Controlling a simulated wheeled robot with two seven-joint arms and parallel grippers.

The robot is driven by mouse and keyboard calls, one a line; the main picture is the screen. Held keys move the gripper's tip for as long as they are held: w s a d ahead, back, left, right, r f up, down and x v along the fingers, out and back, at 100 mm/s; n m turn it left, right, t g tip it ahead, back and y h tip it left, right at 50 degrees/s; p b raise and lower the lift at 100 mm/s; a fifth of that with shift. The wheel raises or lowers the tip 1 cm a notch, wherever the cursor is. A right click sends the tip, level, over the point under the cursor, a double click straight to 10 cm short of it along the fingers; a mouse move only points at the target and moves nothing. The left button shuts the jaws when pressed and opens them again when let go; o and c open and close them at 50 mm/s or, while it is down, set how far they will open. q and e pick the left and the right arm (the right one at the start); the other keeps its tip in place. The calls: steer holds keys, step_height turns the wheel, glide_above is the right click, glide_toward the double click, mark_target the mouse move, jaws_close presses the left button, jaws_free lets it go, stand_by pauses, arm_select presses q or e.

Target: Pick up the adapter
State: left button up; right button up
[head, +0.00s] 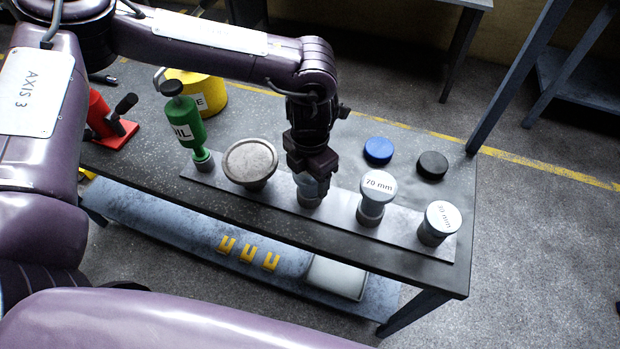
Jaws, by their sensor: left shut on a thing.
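My left gripper (313,178) points down over the grey rack plate (283,203) on the dark table. It is shut on a grey adapter (309,200), whose top is mostly hidden by the fingers. The adapter's lower part shows at the plate; I cannot tell whether it is lifted clear. To its right stand an adapter marked "70 mm" (377,190) and one marked "30 mm" (441,220), both upright. To its left is a wide, round, saddle-like adapter (250,163). My right gripper is out of view.
A green oil bottle (185,122) stands at the plate's left end. A yellow can (210,95) and a red tool (103,118) are behind and left. Blue (378,149) and black (432,164) discs lie behind the plate. Several yellow pieces (248,250) lie on the lower shelf.

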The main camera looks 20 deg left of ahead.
arm_select(q)
steer(key=shift+w+r, duration=0.15)
steer(key=shift+r, duration=0.1)
